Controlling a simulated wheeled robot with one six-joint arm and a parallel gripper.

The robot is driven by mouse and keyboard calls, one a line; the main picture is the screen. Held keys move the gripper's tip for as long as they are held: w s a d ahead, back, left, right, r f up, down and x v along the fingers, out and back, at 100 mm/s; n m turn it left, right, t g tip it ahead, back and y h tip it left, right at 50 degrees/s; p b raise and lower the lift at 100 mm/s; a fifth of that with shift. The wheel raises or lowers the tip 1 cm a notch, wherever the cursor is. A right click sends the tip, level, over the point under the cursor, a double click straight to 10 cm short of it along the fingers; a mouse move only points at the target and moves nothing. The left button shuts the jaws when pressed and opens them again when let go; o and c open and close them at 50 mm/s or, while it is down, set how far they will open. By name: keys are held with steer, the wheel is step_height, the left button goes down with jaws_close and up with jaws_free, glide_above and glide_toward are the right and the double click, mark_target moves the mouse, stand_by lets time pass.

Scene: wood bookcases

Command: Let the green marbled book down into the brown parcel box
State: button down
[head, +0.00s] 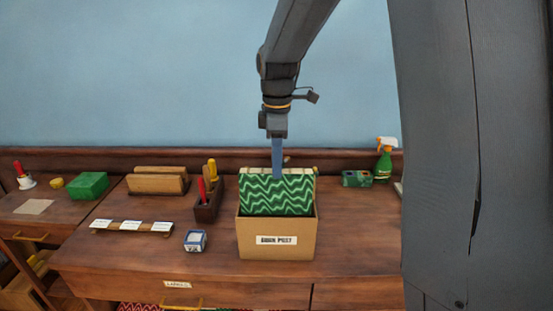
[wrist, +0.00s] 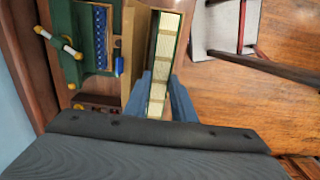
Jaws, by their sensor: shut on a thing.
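The green marbled book (head: 277,193) with white zigzags stands upright, its lower part hidden behind the front wall of the brown parcel box (head: 277,238). The box has a white label on its front. My gripper (head: 277,172) is above the box, pointing down, and is shut on the top of the book. In the wrist view, the blue fingers of my gripper (wrist: 167,95) lie on both sides of the book's pale page edges (wrist: 163,50). The box's cardboard (wrist: 134,50) shows to the left of the book there. I cannot see whether the book touches the box floor.
A label tin (head: 195,241), a dark tool holder (head: 208,208) and a card strip (head: 131,227) stand left of the box. A green spray bottle (head: 384,160) stands at the back right. The desk (head: 360,235) right of the box is clear.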

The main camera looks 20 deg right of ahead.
mark_target(277, 199)
steer(key=shift+f+b, duration=2.35)
steer(key=shift+f, duration=3.75)
steer(key=c, duration=1.4)
jaws_free()
steer(key=shift+o, duration=0.2)
steer(key=o, duration=0.3)
steer(key=shift+o, duration=0.2)
steer(key=shift+r+p, duration=4.65)
steer(key=shift+r, duration=1.4)
